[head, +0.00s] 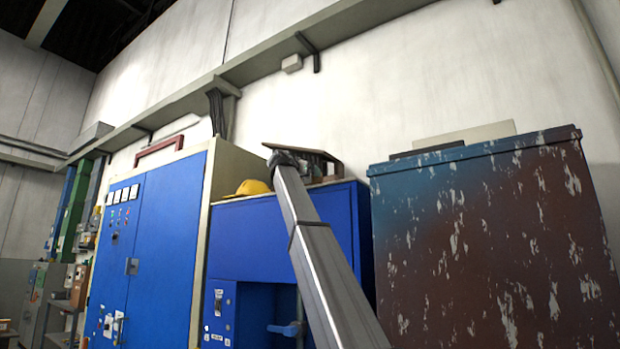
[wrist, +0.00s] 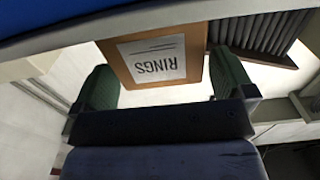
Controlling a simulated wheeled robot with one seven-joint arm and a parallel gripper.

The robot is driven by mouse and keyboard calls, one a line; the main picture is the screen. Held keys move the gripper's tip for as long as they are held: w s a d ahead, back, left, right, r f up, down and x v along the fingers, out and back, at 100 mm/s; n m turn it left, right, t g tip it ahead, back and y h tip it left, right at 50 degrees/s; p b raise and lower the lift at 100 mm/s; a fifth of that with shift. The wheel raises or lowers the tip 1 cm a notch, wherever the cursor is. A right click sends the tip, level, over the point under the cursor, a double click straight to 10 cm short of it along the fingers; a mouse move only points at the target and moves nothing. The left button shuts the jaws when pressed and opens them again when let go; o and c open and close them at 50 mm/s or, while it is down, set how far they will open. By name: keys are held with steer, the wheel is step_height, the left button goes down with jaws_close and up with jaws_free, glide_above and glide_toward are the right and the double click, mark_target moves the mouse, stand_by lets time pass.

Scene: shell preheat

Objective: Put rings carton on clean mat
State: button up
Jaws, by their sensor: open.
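The rings carton (wrist: 200,75) is brown, with a white label reading RINGS upside down in the wrist view. My gripper (wrist: 163,62) is open, with one green-padded finger on each side of the carton's near end. The left finger looks close to the carton's side, and a small gap shows at the right; I cannot tell whether either touches. In the head view my arm reaches up to the top of a blue cabinet (head: 240,240), and the carton cannot be made out clearly there. I see no clean mat in either view.
A pleated dark filter in a brown frame (wrist: 262,37) lies close beside the carton. A yellow hard hat (head: 252,188) sits left on the blue cabinet's top. A taller blue cabinet (head: 170,230) stands at left, a rusty peeling cabinet (head: 490,240) at right. A wall rises behind.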

steer(key=v, duration=0.7)
steer(key=shift+x, duration=5.15)
steer(key=c, duration=0.8)
steer(key=shift+r, duration=0.15)
